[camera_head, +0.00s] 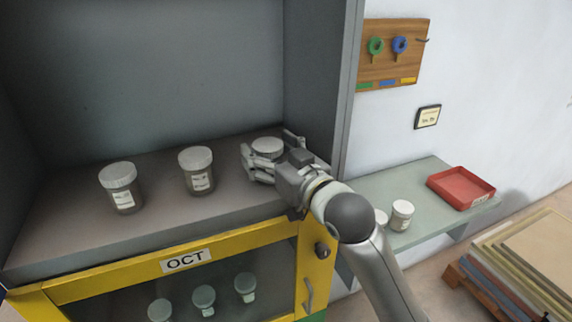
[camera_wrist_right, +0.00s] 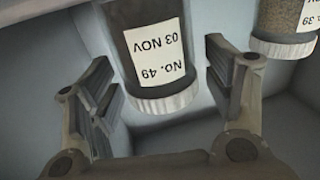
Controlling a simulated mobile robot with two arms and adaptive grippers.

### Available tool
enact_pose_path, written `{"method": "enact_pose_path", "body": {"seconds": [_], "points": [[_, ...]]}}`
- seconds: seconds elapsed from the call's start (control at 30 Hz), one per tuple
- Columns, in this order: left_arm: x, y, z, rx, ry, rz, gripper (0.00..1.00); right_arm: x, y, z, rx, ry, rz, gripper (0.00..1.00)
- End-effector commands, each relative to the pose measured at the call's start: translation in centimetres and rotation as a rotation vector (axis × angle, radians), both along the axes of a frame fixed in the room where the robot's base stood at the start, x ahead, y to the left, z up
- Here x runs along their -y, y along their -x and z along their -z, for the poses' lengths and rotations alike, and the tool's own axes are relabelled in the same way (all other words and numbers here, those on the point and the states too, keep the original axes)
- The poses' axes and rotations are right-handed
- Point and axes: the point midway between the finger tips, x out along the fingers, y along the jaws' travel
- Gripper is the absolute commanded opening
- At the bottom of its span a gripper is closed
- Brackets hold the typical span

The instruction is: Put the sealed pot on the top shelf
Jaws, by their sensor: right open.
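The pot (camera_head: 268,146) with a ribbed pale lid stands at the right end of the top shelf (camera_head: 75,220) in the grey cabinet. In the wrist view this pot (camera_wrist_right: 150,45) appears upside down, lid closed, its label reading "No. 49 03 NOV". My right gripper (camera_head: 267,141) is open, with its fingers on either side of the pot; in the wrist view gaps show between the fingers and the pot. The gripper hides most of the pot's body in the head view. My left gripper is not in view.
Two similar pots, one in the middle (camera_head: 197,171) and one to the left (camera_head: 122,188), stand on the top shelf. Below is a yellow-framed door (camera_head: 185,262) marked "OCT", with pots behind it. A side shelf (camera_head: 365,187) holds pots and a red tray (camera_head: 462,187).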

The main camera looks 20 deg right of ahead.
Motion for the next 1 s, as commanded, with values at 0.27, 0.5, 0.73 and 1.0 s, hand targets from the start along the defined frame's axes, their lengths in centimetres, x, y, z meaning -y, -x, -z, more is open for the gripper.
{"method": "enact_pose_path", "body": {"seconds": [0.27,0.5,0.73,1.0], "points": [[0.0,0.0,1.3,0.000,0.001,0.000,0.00,1.1,4.6,0.4,-0.001,0.002,0.000,0.74],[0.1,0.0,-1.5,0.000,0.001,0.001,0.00,1.6,6.8,-0.2,-0.007,0.000,0.000,0.74],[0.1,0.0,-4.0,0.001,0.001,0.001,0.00,2.0,8.5,-0.4,-0.007,0.001,0.001,0.74],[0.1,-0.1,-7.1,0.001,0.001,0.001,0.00,2.4,10.0,-0.2,-0.008,-0.001,0.000,0.74]]}}
